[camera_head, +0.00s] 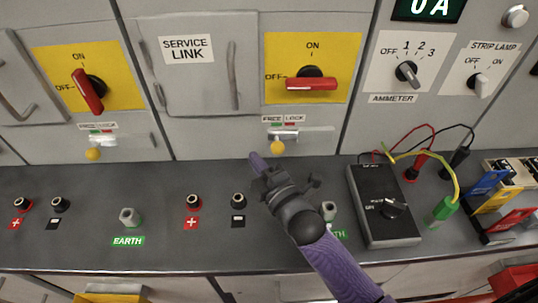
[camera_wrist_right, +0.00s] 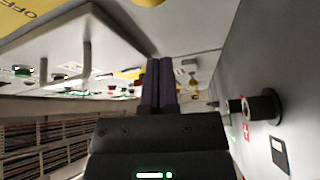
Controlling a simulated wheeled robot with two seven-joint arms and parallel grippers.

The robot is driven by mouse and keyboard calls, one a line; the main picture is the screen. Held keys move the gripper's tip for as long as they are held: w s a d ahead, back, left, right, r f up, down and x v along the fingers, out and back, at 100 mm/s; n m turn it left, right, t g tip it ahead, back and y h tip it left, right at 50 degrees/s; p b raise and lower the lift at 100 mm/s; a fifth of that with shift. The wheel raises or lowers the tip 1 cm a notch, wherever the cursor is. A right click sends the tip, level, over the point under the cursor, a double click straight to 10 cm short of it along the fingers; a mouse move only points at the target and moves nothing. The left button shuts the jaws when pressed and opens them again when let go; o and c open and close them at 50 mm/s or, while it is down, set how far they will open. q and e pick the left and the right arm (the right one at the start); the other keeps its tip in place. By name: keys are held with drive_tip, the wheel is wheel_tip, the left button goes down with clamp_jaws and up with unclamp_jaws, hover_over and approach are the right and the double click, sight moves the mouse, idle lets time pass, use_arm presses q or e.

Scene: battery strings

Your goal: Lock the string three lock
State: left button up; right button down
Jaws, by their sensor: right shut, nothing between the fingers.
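Two lock slides labelled FREE and LOCK sit under yellow switch panels. The right lock (camera_head: 285,134) has a silver bar with a hanging yellow knob (camera_head: 278,148); the left lock (camera_head: 103,140) has a similar yellow knob (camera_head: 93,154). I cannot read which one is string three. My right gripper (camera_head: 257,162) is above the dark ledge, a little left of and below the right lock's knob, apart from it. Its fingers are shut with nothing between them, as the right wrist view also shows (camera_wrist_right: 160,80). My left gripper is not in view.
The right red switch handle (camera_head: 311,84) lies level towards OFF; the left one (camera_head: 88,92) is tilted. Terminals, including a black one (camera_head: 238,200), stand on the ledge (camera_head: 80,240). A meter (camera_head: 383,205) with leads and coloured blocks (camera_head: 500,200) stand to the right.

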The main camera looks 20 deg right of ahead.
sight(282, 149)
drive_tip(key=shift+x, duration=1.1)
drive_tip(key=shift+d+f+b, duration=0.15)
drive_tip(key=shift+d+f, duration=0.05)
drive_tip(key=shift+d, duration=0.75)
drive_tip(key=shift+d+f+b, duration=0.15)
drive_tip(key=shift+d, duration=0.8)
drive_tip(key=d, duration=0.1)
drive_tip(key=s+d, duration=0.1)
drive_tip(key=d, duration=0.1)
drive_tip(key=shift+d+p, duration=0.25)
drive_tip(key=shift+p, duration=0.1)
